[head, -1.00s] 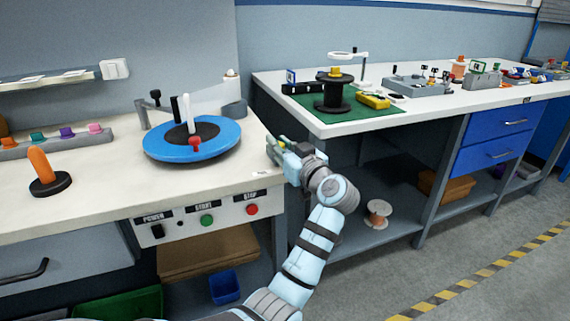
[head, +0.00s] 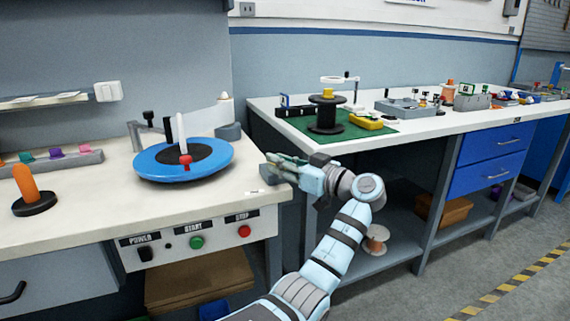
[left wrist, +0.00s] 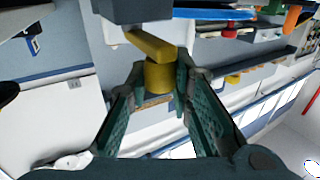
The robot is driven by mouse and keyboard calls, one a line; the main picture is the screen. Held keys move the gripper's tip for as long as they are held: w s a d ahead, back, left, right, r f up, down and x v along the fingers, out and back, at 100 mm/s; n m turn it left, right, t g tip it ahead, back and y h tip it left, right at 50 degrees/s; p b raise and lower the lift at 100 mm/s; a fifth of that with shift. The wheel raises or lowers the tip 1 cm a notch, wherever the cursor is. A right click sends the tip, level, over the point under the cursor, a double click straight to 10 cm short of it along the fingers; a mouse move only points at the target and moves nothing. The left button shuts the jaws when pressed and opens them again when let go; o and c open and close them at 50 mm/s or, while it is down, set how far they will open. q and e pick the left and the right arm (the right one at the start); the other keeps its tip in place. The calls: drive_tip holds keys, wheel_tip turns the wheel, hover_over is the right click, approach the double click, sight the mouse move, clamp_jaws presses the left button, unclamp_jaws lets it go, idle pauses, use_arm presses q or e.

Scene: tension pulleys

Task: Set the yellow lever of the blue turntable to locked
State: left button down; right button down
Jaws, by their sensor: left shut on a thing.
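The blue turntable (head: 147,166) sits on the near bench, with a black centre and an upright white piece with a red end. My left gripper (left wrist: 158,84) is at that bench's right end. In the left wrist view its two green fingers stand on either side of the round hub of the yellow lever (left wrist: 152,44) and are shut on it. The lever's arm slants up and left from the hub. In the head view my left gripper (head: 278,165) hides the lever, so its setting is hard to tell. My right gripper is not in view.
The bench front has a panel with green (head: 196,242) and red (head: 244,231) buttons. An orange peg (head: 27,184) stands at the left. A second bench with a green mat (head: 350,134) and a black spool (head: 326,116) is to the right, across a gap.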

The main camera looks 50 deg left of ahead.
use_arm(q)
drive_tip(key=c, duration=1.4)
unclamp_jaws()
drive_tip(key=shift+a, duration=0.1)
drive_tip(key=d, duration=0.4)
drive_tip(key=w+d, duration=0.1)
drive_tip(key=d, duration=0.7)
drive_tip(key=shift+w, duration=0.2)
